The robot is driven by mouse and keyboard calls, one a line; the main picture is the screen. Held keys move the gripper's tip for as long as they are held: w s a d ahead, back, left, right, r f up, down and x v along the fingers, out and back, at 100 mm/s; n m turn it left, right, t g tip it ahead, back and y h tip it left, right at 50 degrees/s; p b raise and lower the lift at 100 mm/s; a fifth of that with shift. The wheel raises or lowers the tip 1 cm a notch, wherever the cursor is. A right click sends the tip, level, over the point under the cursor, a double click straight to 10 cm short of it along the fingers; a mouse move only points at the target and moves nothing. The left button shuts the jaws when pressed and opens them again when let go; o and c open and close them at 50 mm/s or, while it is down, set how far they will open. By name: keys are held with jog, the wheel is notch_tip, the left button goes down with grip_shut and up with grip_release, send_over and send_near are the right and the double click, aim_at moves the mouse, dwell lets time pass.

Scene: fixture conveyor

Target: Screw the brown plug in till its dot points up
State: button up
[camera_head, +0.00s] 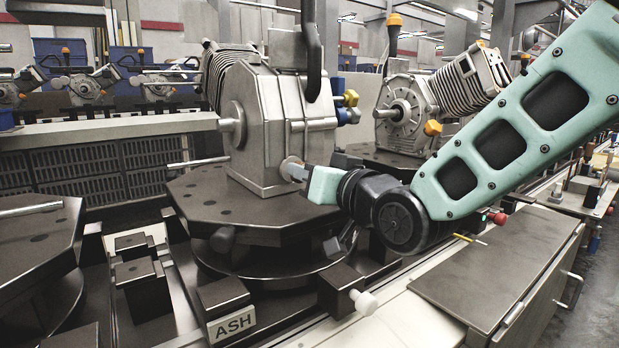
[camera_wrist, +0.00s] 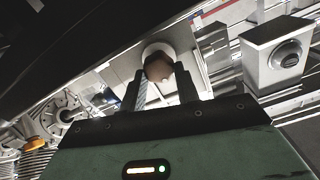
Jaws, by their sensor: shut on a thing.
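The brown plug (camera_wrist: 158,68) shows in the wrist view between my two fingertips, at a round pale port on a metal housing. I cannot make out its dot. In the head view the grey metal housing (camera_head: 268,125) stands on a dark fixture plate, and my gripper (camera_head: 297,171) reaches its lower right side from the right. My fingers and the port's rim hide the plug there. My gripper (camera_wrist: 163,82) is shut on the plug, with one finger on each side of it. How deep the plug sits in the port cannot be told.
The dark octagonal fixture plate (camera_head: 200,205) carries the housing, with an ASH sign (camera_head: 232,324) below it. A finned engine (camera_head: 405,110) stands behind to the right. A second dark plate (camera_head: 35,235) is at the left. A grey cabinet (camera_head: 490,265) stands at the right front.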

jog(key=shift+f+m, duration=0.1)
jog(key=shift+m, duration=0.2)
dwell(0.4)
jog(key=o, duration=1)
